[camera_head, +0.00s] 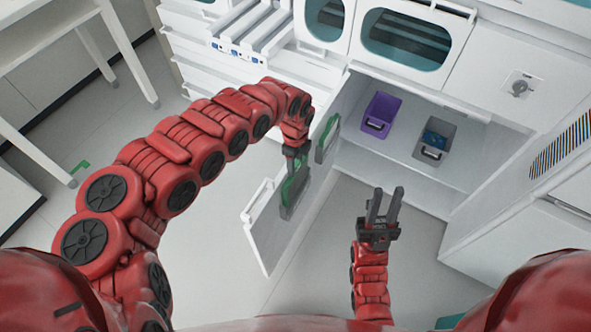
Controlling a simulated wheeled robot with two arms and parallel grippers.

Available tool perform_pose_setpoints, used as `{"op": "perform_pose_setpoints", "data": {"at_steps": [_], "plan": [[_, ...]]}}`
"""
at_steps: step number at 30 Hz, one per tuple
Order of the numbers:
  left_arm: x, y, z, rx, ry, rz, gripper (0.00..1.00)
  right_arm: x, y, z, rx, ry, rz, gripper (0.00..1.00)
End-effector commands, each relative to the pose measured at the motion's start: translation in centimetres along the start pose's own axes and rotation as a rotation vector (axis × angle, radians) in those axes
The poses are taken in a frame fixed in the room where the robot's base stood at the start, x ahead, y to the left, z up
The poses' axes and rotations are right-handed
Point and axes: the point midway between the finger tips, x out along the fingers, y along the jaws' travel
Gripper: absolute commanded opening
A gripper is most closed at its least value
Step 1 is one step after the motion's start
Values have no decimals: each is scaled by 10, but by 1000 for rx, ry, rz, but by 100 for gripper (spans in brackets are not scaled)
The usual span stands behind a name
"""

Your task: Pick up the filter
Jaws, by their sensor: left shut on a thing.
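A filter (291,196), grey with a green part, is in the jaws of my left gripper (294,166). The gripper comes down from above and is shut on the filter's upper end. The filter is against or just in front of the open white cabinet door (272,238); I cannot tell if it touches it. A second grey and green filter (328,138) is farther up along the same door. My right gripper (387,197) is open and empty, pointing up toward the cabinet, apart from both filters.
The open cabinet (400,173) holds a purple bin (381,114) and a grey bin (436,138) with something dark blue inside. A white rack (262,35) stands at the top. A white table (60,25) is at the upper left. The floor by the door is clear.

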Motion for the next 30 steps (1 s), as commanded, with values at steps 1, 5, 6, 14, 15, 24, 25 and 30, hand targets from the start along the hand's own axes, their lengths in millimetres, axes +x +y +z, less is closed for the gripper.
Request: {"op": "perform_pose_setpoints", "data": {"at_steps": [1,5,6,14,15,24,25,30], "plan": [[-14,-2,4,-2,-6,-7,0,1,0,0,0,0,0,30],[-42,-1,3,-2,-4,-5,0,1,0,0,0,0,0,30],[-50,-2,3,-3,-4,-7,0,0,0,0,0,0,0,30],[-112,-1,1,0,-5,-5,0,6,0,-1,0,0,0,30],[-122,0,2,0,-7,-3,0,11,0,-2,0,0,0,30],[-174,0,0,-1,-1,0,0,46,2,-8,0,0,0,30],[-178,0,0,0,0,0,0,50,2,-8,0,0,0,30],[-199,0,0,0,0,-1,0,70,4,-12,0,0,0,30]]}}
